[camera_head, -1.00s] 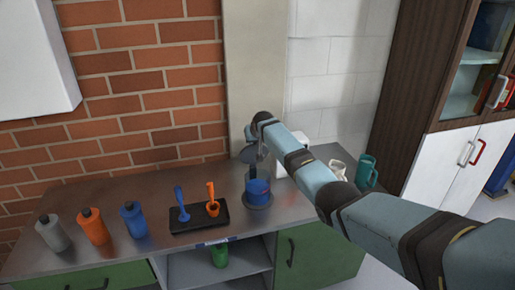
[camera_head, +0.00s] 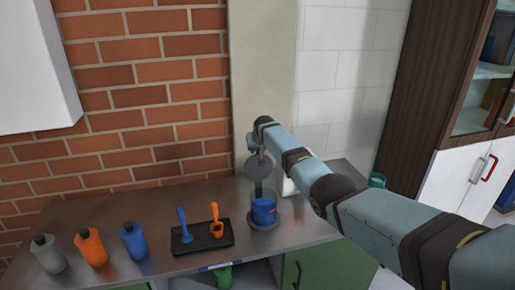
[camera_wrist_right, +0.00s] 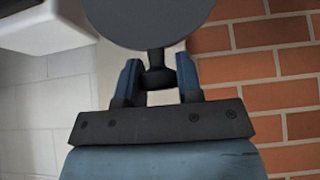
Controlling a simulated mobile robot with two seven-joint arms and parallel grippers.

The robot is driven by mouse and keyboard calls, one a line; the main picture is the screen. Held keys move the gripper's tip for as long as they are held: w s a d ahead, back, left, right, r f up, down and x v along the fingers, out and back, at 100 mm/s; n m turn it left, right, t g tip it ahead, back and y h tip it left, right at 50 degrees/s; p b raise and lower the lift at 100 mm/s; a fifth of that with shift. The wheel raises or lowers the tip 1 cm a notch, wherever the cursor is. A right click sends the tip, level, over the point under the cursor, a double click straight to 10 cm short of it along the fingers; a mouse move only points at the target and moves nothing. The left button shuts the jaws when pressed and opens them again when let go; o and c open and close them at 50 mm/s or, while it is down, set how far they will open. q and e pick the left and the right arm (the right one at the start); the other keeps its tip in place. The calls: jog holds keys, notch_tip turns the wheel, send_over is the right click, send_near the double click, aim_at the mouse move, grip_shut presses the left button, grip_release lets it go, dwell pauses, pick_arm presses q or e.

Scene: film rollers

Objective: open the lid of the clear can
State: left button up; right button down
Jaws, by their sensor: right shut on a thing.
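The clear can (camera_head: 264,212) stands on the metal counter with a blue item inside it, on a dark round base. Its round grey lid (camera_head: 258,168) is up off the can's mouth, tilted steeply with its flat face toward the head camera. The lid also fills the top of the right wrist view (camera_wrist_right: 150,20). My right gripper (camera_wrist_right: 156,76) is shut on the dark knob of the lid. In the head view the lid partly hides this gripper. A narrow grey-blue piece shows between lid and can; I cannot tell what it is. My left gripper is not in view.
A black tray (camera_head: 203,247) with a blue and an orange scoop lies left of the can. Blue (camera_head: 133,242), orange (camera_head: 91,248) and grey (camera_head: 48,255) bottles stand further left. A teal cup (camera_head: 377,181) is at the right, partly behind my arm. A brick wall is behind.

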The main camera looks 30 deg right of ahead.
jog(key=shift+f, duration=0.1)
jog(key=c, duration=1.1)
grip_release()
jog(key=o, duration=0.3)
jog(key=shift+w+f, duration=0.1)
jog(key=v, duration=1.3)
jog(key=shift+r, duration=0.3)
